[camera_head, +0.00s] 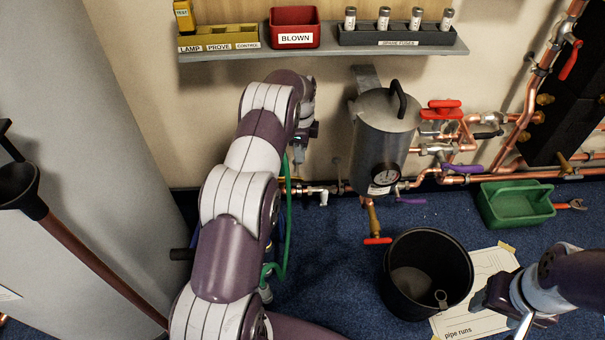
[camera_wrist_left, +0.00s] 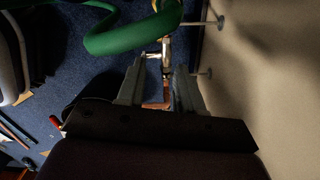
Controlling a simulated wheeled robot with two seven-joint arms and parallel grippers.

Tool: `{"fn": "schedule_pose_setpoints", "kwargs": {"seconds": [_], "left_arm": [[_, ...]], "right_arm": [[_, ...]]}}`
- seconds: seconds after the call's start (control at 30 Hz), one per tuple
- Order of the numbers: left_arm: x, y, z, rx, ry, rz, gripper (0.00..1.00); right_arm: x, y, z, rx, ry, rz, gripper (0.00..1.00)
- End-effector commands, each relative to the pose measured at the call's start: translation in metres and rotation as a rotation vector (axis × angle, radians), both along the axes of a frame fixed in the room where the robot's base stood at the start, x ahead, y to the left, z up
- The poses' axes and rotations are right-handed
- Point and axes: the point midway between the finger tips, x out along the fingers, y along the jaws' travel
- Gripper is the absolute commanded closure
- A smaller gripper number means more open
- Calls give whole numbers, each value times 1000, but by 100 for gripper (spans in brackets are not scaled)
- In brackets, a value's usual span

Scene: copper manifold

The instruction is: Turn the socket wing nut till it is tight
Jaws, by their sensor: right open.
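My left arm reaches towards the wall, and its gripper (camera_wrist_left: 160,82) points at the pipework low on the wall. In the left wrist view its two grey fingers stand apart, with a copper-coloured piece (camera_wrist_left: 155,93) showing between them. A bright metal fitting (camera_wrist_left: 165,58) with a short side arm lies just beyond the fingertips. I cannot tell which part is the socket wing nut or whether the fingers touch anything. In the head view my arm hides most of this gripper. My right gripper (camera_head: 493,297) is open at the lower right, over the paper, away from the pipes.
A green hose (camera_head: 286,205) hangs beside my left arm and loops near the fingers. A grey cylinder with a gauge (camera_head: 380,135) stands right of the arm. A black bucket (camera_head: 400,300), green tray (camera_head: 505,215) and paper sheet (camera_head: 485,265) are on the blue floor.

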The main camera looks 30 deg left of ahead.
Motion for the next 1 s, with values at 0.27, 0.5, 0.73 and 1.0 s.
{"fn": "schedule_pose_setpoints", "kwargs": {"seconds": [0.27, 0.5, 0.73, 1.0], "left_arm": [[0, 0, -82, 0, 0, 3, 64], [0, 0, -115, 0, 0, 3, 64], [0, 0, -117, 0, -1, 4, 64], [0, 0, -117, 0, -1, 4, 100]], "right_arm": [[0, 0, -67, 0, 1, 0, 37], [0, 0, -81, 0, 1, 0, 37], [0, 0, -81, 0, 0, 0, 37], [0, 0, -81, 0, 1, 0, 37]]}}
